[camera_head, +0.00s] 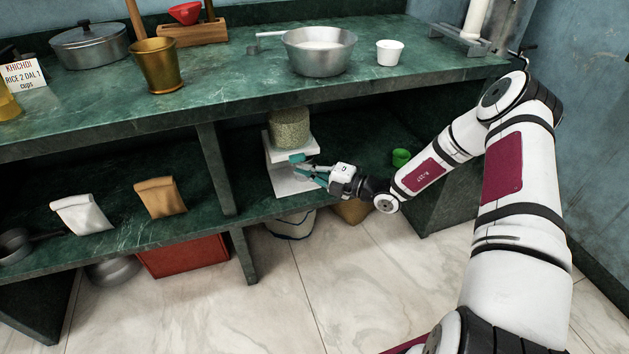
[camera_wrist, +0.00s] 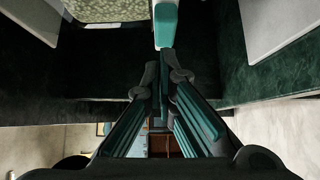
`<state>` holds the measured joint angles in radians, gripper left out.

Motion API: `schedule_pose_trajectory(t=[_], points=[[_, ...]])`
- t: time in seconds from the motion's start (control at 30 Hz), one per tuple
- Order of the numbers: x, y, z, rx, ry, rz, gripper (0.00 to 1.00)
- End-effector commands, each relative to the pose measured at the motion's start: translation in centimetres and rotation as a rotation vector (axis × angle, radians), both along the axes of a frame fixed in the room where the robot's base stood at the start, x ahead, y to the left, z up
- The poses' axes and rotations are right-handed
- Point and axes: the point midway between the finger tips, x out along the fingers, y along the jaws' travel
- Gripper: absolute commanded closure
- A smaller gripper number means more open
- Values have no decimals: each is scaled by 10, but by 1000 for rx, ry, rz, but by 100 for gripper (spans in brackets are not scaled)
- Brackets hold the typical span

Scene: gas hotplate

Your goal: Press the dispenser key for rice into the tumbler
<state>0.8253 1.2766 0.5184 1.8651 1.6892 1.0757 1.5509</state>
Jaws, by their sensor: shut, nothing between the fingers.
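The dispenser stands on the lower shelf, with a clear grain-filled container (camera_head: 290,128) on a white body (camera_head: 279,181). Its teal key (camera_head: 297,158) is at the front. My gripper (camera_head: 304,169) is shut and empty, its fingertips close to the key. In the wrist view the key (camera_wrist: 165,24) sits just beyond my fingertips (camera_wrist: 166,58); I cannot tell whether they touch it. I cannot make out a tumbler under the key; my gripper covers part of that area.
The green counter (camera_head: 232,95) overhangs the lower shelf, and a divider (camera_head: 216,168) stands left of the dispenser. A steel pan (camera_head: 319,52), white cup (camera_head: 389,53) and brass vessel (camera_head: 157,65) stand above.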

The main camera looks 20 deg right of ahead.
Motion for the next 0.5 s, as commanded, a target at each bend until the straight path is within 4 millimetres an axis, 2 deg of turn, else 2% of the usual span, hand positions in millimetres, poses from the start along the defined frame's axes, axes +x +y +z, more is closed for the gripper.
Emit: schedule_pose_trajectory(t=[0.17,0.5], points=[[9,0,0,-1,-1,0,100],[10,0,1,0,0,-1,100]])
